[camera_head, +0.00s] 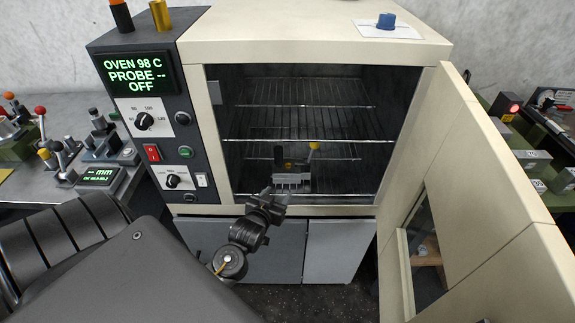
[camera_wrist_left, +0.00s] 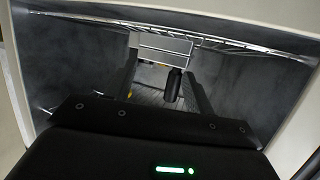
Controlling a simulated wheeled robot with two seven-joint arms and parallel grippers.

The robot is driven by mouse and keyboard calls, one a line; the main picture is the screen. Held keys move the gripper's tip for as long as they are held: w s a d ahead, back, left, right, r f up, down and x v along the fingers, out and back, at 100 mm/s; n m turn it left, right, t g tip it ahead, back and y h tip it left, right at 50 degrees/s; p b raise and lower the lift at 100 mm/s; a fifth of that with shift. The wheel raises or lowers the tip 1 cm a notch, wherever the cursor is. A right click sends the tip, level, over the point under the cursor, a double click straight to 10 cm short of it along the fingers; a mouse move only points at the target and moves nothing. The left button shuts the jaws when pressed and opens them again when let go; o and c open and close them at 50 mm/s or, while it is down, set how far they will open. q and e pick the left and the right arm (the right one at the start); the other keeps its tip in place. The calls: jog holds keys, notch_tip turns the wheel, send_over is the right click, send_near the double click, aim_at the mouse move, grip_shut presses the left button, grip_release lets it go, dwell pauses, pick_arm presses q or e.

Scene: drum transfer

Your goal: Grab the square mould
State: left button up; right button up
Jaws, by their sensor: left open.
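The likely square mould is a small grey metal block (camera_head: 292,181) with ridged sides, a yellow-topped post and a dark post. It stands inside the open oven, low down near the front opening. My left gripper (camera_head: 271,196) is at the oven mouth, in front of the mould and slightly to its left. Its jaws are open and appear empty. In the left wrist view the open fingers (camera_wrist_left: 165,92) point into the oven. A ridged grey surface (camera_wrist_left: 148,97) and a black post (camera_wrist_left: 172,84) show between them; contact cannot be told. My right gripper is not in view.
The cream oven (camera_head: 300,25) has wire shelves (camera_head: 300,141) above the mould. Its door (camera_head: 475,190) stands wide open on the right. A control panel (camera_head: 165,140) flanks it on the left. A grey bench with knobbed devices (camera_head: 95,178) stands at far left.

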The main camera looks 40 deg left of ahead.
aim_at(277, 157)
pick_arm(q)
jog(key=shift+w+a+r+n+t+y+p, duration=0.1)
jog(key=shift+w+a+r+n+t+y, duration=0.25)
jog(key=shift+w+a+r, duration=0.75)
jog(key=shift+w+a+r+n+t+y+p, duration=0.15)
jog(key=shift+w+a+r+t+y, duration=0.4)
jog(key=shift+w+a, duration=0.95)
jog(key=shift+w+a+r+n+t+y+p, duration=0.15)
jog(key=shift+w+a+r+t+y, duration=0.3)
jog(key=shift+w+a+r, duration=0.85)
jog(key=w, duration=0.1)
jog(key=w+p, duration=0.1)
jog(key=w, duration=0.3)
jog(key=shift+a+f, duration=0.35)
jog(key=shift+a, duration=0.05)
jog(key=shift+w+a, duration=0.15)
jog(key=shift+w, duration=0.1)
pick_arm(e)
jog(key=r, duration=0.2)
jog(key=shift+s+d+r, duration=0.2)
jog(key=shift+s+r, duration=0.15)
pick_arm(q)
jog(key=shift+c, duration=0.2)
jog(key=c, duration=0.9)
grip_shut()
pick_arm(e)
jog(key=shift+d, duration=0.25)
